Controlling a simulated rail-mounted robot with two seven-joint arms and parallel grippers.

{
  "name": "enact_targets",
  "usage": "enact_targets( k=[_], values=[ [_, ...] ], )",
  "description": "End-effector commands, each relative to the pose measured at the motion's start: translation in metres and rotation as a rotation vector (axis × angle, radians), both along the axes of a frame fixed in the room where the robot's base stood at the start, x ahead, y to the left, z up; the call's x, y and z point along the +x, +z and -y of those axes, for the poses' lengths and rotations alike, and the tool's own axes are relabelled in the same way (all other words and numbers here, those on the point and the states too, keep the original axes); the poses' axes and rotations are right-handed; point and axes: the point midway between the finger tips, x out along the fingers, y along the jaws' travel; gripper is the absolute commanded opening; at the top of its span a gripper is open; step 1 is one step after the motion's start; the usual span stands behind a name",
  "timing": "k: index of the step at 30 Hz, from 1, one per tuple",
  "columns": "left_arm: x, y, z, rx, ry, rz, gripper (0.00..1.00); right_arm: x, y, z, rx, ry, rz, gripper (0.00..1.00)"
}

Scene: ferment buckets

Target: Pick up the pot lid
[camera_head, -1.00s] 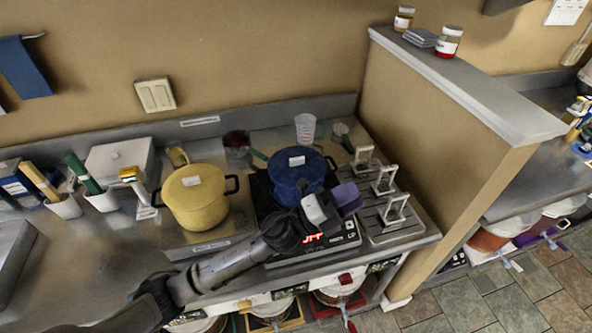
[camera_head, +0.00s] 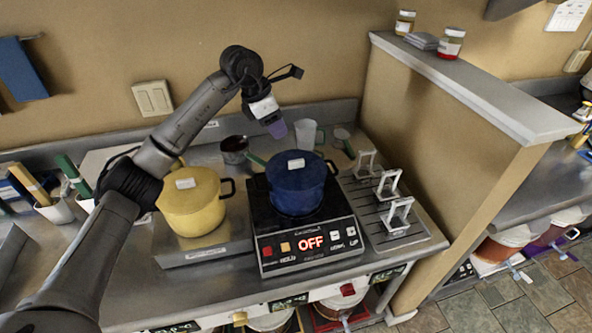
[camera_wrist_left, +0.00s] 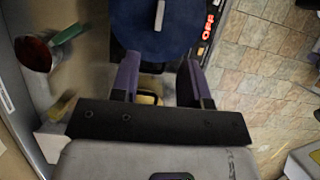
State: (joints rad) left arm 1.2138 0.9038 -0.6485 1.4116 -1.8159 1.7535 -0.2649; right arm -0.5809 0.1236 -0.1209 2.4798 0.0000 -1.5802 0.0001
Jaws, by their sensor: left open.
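The blue pot (camera_head: 297,200) stands on the cooktop with its blue lid (camera_head: 310,170) on top, which has a pale handle (camera_head: 296,163). The lid (camera_wrist_left: 138,30) also shows at the top of the left wrist view, beyond my fingertips. A yellow pot (camera_head: 192,215) with a yellow lid (camera_head: 203,185) and pale handle stands to its left. My left gripper (camera_head: 277,129) is raised above and behind the blue pot, with purple fingers pointing down. In the left wrist view my left gripper (camera_wrist_left: 160,78) is open with nothing between its fingers. My right gripper is not in view.
The cooktop (camera_head: 262,225) reads OFF. A small dark saucepan (camera_head: 235,150) and a clear measuring cup (camera_head: 306,133) stand behind the pots. A rack with upright metal brackets (camera_head: 388,184) is on the right, beside a partition wall (camera_head: 440,130).

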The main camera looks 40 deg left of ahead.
Motion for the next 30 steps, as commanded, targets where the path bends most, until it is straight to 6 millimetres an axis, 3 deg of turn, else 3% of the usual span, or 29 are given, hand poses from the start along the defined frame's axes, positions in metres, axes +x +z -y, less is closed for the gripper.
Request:
enact_targets(
  k=[12, 23, 30],
  values=[
    [0.019, -0.058, 0.011, 0.010, 0.005, -0.012, 0.41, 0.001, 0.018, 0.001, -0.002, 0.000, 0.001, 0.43],
    [0.026, -0.078, 0.017, 0.008, 0.005, -0.010, 0.41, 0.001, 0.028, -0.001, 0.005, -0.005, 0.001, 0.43],
    [0.034, -0.107, 0.024, 0.007, 0.005, -0.011, 0.41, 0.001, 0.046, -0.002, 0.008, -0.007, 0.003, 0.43]
  ],
)
